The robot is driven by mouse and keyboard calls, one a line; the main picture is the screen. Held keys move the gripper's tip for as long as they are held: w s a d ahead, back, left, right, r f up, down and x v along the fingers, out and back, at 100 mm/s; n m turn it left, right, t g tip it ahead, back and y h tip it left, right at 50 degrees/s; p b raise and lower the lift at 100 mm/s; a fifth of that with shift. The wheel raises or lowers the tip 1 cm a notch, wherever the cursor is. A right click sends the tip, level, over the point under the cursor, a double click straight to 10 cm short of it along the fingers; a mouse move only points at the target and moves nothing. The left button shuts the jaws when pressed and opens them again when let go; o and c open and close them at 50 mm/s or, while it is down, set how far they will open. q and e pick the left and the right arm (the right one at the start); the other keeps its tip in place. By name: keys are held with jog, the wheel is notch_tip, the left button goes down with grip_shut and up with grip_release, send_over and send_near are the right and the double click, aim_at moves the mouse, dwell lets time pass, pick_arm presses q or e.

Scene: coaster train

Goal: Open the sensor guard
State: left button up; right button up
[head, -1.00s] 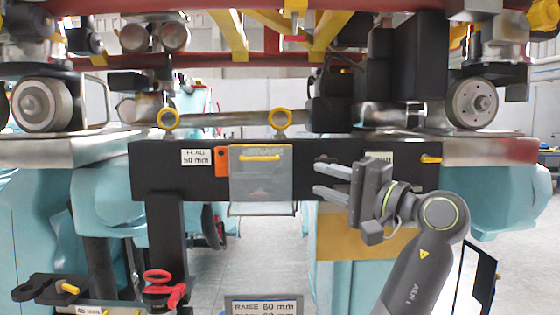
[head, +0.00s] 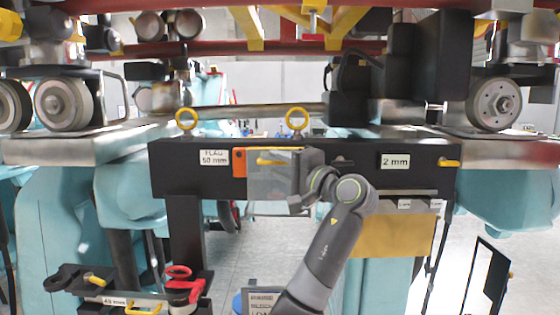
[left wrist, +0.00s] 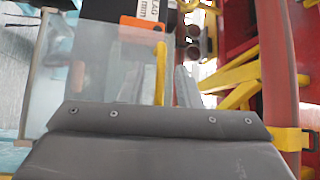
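The sensor guard (head: 262,188) is a translucent grey panel on the front of a black beam, with a yellow bar handle (head: 272,162) across its upper part. It hangs down over the beam and looks closed. In the left wrist view the panel (left wrist: 95,60) fills the left and the yellow handle (left wrist: 160,72) stands near the middle. My left gripper (head: 284,165) is at the panel's right side, and its fingers are hard to tell from the grey panel. In the wrist view its fingers (left wrist: 160,85) are apart, one on each side of the handle. My right gripper is not in view.
An orange block (head: 239,163) sits at the guard's left edge. Two yellow rings (head: 297,119) stand above the black beam (head: 340,152). A red clamp (head: 183,285) is at lower left. Wheels and a red frame hang above. Grey floor shows below the guard.

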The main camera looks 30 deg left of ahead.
pick_arm(q)
grip_shut()
jog(key=shift+f, duration=0.1)
dwell(0.4)
